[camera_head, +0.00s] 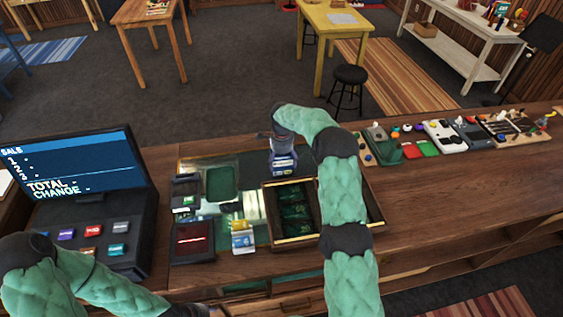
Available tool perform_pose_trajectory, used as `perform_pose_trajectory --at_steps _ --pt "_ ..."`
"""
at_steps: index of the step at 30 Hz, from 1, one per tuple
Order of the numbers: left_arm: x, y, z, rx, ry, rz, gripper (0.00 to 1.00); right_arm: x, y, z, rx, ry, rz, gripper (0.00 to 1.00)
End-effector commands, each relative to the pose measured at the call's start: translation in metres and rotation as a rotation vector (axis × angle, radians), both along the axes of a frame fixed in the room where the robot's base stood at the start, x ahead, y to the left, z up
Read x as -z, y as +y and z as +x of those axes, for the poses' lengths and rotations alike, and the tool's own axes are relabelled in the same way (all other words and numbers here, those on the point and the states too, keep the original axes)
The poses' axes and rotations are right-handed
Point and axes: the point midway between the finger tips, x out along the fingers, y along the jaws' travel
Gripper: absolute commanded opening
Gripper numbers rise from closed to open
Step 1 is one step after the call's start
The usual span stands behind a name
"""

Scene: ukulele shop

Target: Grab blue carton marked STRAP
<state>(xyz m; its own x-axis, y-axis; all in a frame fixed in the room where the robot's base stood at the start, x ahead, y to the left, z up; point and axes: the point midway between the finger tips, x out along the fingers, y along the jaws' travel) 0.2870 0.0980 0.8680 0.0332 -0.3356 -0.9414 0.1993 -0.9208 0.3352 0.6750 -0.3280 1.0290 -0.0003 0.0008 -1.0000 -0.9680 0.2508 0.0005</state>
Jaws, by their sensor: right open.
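A small blue carton with a pale label (284,165) stands on the counter behind the open dark case; its lettering is too small to read. My right gripper (283,150) points down right at this carton, with its jaws open; its fingers are small and partly hidden, and I cannot tell whether they touch it. A second small carton, white and blue with a yellow top (243,241), stands nearer, left of the case.
A cash register (85,190) stands at the left. A dark case with wooden edges (270,221) lies under my right forearm. Pedals and parts (440,134) line the right; the front right counter (450,210) is clear.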

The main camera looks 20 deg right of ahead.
Motion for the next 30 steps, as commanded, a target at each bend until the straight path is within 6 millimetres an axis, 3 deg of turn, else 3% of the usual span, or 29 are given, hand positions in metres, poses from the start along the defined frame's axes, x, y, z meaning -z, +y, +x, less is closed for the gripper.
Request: perform_pose_trajectory --at_steps 10,17,30 --pt "-0.0003 0.0000 0.0000 0.000 0.000 0.000 0.40 0.0082 -0.0003 -0.0002 0.000 0.000 0.000 0.91" --pt "-0.0003 0.0000 0.0001 0.000 0.000 0.000 0.40 0.0082 -0.0001 -0.0002 0.000 0.000 0.000 0.26" --pt "0.0004 0.0000 0.0001 0.000 0.000 0.000 0.40 0.0030 -0.0002 0.0004 0.000 -0.002 -0.001 0.25"
